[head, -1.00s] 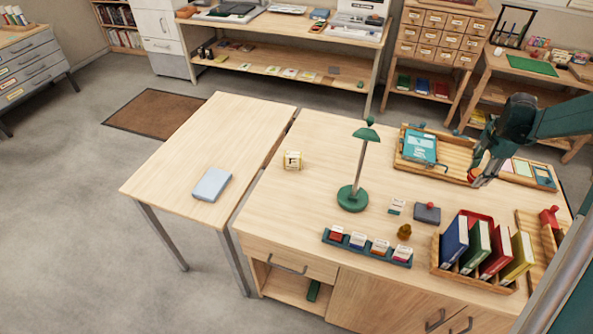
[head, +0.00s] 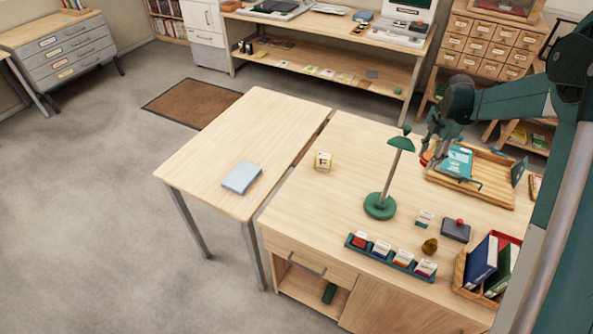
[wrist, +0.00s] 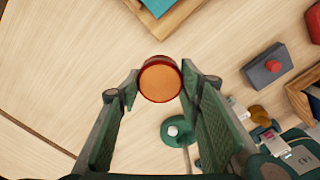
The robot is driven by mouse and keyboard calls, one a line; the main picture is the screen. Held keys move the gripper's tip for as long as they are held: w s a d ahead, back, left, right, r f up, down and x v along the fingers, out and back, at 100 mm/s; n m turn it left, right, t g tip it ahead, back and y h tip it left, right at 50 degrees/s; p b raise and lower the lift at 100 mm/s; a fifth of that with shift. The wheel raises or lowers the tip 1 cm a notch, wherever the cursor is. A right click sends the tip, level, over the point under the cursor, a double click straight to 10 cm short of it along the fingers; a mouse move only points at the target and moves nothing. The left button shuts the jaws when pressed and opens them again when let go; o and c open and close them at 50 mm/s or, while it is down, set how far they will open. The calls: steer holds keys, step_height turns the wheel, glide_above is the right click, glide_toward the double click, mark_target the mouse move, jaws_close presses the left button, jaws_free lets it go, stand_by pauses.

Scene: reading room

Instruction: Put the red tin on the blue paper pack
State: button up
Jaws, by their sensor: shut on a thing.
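The red tin (wrist: 160,80) is round, with an orange-brown top and a red rim. My gripper (wrist: 158,88) is shut on it, the tin between the fingertips. In the head view the tin (head: 426,159) is a small red patch under my gripper (head: 430,152), partly hidden, by the left side of the wooden tray. It appears held above the desk. The blue paper pack (head: 241,177) is a flat, light blue block lying on the separate table at left, well apart from my gripper, with nothing on it. It is not in the wrist view.
A green lamp (head: 380,206) stands on the desk between my gripper and the card holder (head: 350,240). A wooden tray (head: 490,200) holds a teal pack (head: 457,161). A cream cube (head: 323,161) sits near the desk's left edge. A narrow gap separates desk and left table (head: 225,135).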

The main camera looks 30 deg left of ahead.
steer(key=s+a+n, duration=0.1)
steer(key=s+a, duration=0.2)
steer(key=a, duration=0.8)
steer(key=s+a+n, duration=0.2)
steer(key=s+a, duration=0.1)
steer(key=a, duration=0.9)
steer(key=s+a+r+n, duration=0.1)
steer(key=s+a, duration=0.3)
steer(key=a, duration=0.8)
steer(key=shift+a+n, duration=0.25)
steer(key=shift+n, duration=0.25)
steer(key=s+a+n, duration=0.2)
steer(key=s+a, duration=0.7)
steer(key=a, duration=0.6)
steer(key=n+p, duration=0.1)
steer(key=n, duration=0.2)
glide_above(241, 176)
steer(key=shift+a+r, duration=0.1)
steer(key=shift+r, duration=0.35)
steer(key=shift+w+f, duration=0.1)
steer(key=shift+f, duration=0.05)
steer(key=shift+f, duration=3)
steer(key=shift+f+b, duration=0.4)
steer(key=shift+f, duration=1.5)
